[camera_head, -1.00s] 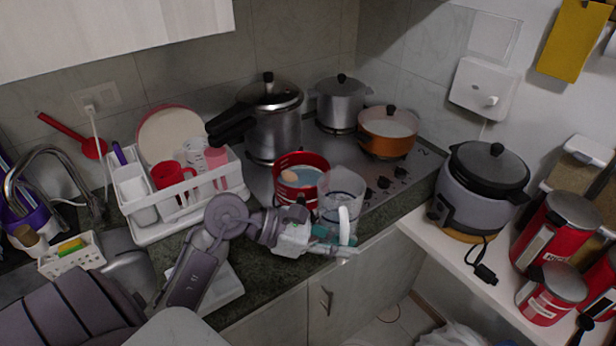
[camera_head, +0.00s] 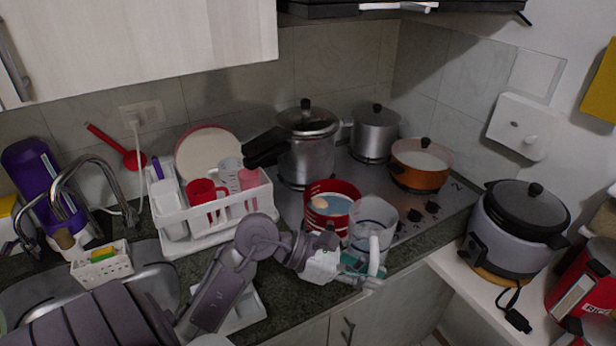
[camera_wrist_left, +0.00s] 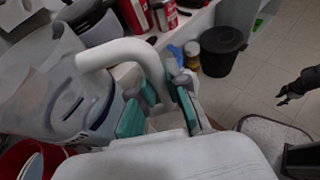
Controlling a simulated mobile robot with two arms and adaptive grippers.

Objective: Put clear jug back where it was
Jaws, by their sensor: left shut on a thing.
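The clear jug (camera_head: 372,222) is see-through with a white handle (camera_head: 375,252). It is in front of the stove, just right of the red pot (camera_head: 331,204). My left gripper (camera_head: 362,277) is shut on the jug's handle. In the left wrist view the white handle (camera_wrist_left: 123,50) runs down between the teal finger pads of my left gripper (camera_wrist_left: 152,105), and the clear jug body (camera_wrist_left: 52,95) is at the left. A dark gripper tip (camera_wrist_left: 292,92) shows at the right edge of the wrist view, and its state is unclear.
A white dish rack (camera_head: 205,215) with a plate and cups stands left of the stove. A pressure cooker (camera_head: 306,150), a silver pot (camera_head: 375,135) and an orange pot (camera_head: 420,165) stand on the stove. A rice cooker (camera_head: 515,230) is on the right shelf.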

